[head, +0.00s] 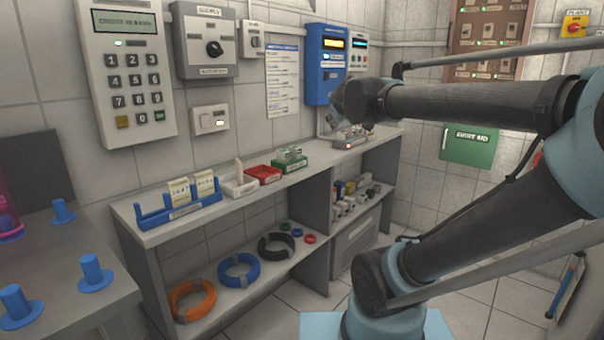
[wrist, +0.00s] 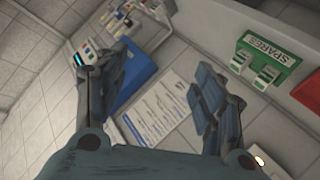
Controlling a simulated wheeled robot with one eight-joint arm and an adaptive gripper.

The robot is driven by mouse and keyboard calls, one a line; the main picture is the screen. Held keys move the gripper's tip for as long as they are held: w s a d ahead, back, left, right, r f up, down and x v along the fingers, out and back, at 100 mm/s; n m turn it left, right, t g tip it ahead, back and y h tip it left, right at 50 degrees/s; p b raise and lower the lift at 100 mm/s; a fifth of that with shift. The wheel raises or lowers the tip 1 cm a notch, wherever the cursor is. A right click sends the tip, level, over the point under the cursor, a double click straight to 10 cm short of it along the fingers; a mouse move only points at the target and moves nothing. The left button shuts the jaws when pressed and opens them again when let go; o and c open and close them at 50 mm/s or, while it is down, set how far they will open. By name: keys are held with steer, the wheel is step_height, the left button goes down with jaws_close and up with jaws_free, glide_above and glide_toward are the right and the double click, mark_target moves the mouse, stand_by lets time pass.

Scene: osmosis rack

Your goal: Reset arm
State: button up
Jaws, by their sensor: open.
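My arm reaches across the right half of the head view, bent at the elbow, with its far end over the back of the shelf unit (head: 160,234). In the wrist view my gripper (wrist: 165,90) is open, its two dark fingers wide apart with nothing between them. The wall with a printed sheet (wrist: 158,110) shows beyond the gap. In the head view the gripper itself is hidden or too small to make out behind the arm's end.
A green spares tray (wrist: 268,60) is near the right finger; it also stands on the shelf top (head: 290,160). A red tray (head: 263,174) and blue rack (head: 178,209) stand nearby. A blue wall box (head: 326,65) is close to my arm's end. Blue pegs (head: 92,272) stand at left.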

steer(key=s+d+f+m+g+h, duration=0.1)
steer(key=s+d+f+m+g, duration=0.25)
steer(key=s+f, duration=0.7)
steer(key=s+d+f+m+g, duration=0.2)
steer(key=s+d+f+g, duration=0.45)
steer(key=f, duration=0.75)
steer(key=s+a+f+g+y, duration=0.1)
steer(key=s+a+f, duration=0.1)
steer(key=s, duration=0.3)
steer(key=s+a+f+y, duration=0.1)
steer(key=s+a+f, duration=0.1)
steer(key=s+f, duration=0.3)
steer(key=shift+s+a+f+g, duration=0.2)
steer(key=shift+s+a+g, duration=0.1)
steer(key=shift+s+g, duration=0.1)
steer(key=shift+w+m, duration=0.15)
steer(key=shift+m, duration=0.1)
steer(key=shift+w+f, duration=0.2)
steer(key=shift+w, duration=0.15)
